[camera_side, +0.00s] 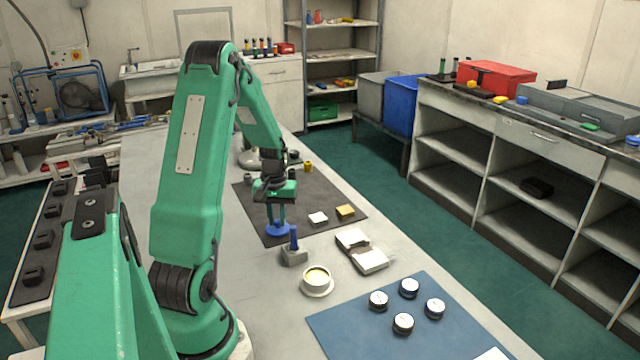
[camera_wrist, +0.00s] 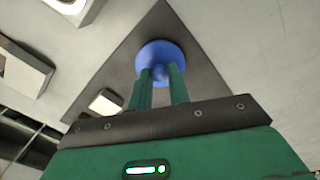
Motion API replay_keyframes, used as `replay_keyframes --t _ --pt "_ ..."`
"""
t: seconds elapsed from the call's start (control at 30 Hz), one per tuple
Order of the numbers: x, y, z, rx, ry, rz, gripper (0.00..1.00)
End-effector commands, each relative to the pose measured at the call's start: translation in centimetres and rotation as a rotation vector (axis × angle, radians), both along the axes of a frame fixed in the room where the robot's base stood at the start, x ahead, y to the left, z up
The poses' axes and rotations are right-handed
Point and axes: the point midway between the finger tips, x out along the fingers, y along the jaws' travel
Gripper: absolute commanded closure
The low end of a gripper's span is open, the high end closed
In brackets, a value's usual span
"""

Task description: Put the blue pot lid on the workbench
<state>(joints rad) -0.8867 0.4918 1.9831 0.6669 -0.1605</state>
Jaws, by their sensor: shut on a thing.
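The blue pot lid (camera_side: 278,230) is a small round disc held at the tips of my gripper (camera_side: 277,214), over the dark grey mat (camera_side: 262,198) on the workbench (camera_side: 268,305). In the wrist view the lid (camera_wrist: 160,52) sits at the ends of the two green fingers (camera_wrist: 160,88), which are shut on its middle. The fingers hide part of the lid. I cannot tell whether the lid touches the mat or hangs just above it.
A white block (camera_side: 318,218) and a yellow block (camera_side: 346,211) lie on the mat. A blue-handled tool on a grey base (camera_side: 293,252), an open white case (camera_side: 362,252) and a cup (camera_side: 317,279) stand nearby. Several round gauges lie on a blue mat (camera_side: 375,337).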

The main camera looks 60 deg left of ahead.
Motion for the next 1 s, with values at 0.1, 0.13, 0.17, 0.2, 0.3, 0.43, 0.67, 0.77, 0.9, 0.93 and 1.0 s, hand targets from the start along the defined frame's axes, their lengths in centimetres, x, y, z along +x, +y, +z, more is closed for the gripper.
replay_keyframes --t 0.1,0.13,0.17,0.2,0.3,0.43,0.67,0.77,0.9,0.93,1.0 --pt "0.0 0.0 0.0 0.0 0.0 0.0 1.0" --pt "0.0 0.0 0.0 0.0 0.0 0.0 1.0" --pt "0.0 0.0 0.0 0.0 0.0 0.0 1.0" --pt "0.0 0.0 -0.01 0.0 0.0 0.0 1.0" --pt "0.0 0.0 -0.07 0.0 0.0 0.0 1.0" --pt "0.0 0.0 -0.2 0.0 0.0 0.0 1.0" --pt "0.0 0.0 -0.45 0.0 0.0 0.0 1.0" --pt "0.0 0.0 -0.56 0.0 0.0 0.0 1.0" --pt "0.0 0.0 -0.57 0.0 0.0 0.0 0.62" --pt "0.0 0.0 -0.57 0.0 0.0 0.0 0.56" --pt "0.0 0.0 -0.56 0.0 0.0 0.0 0.56"
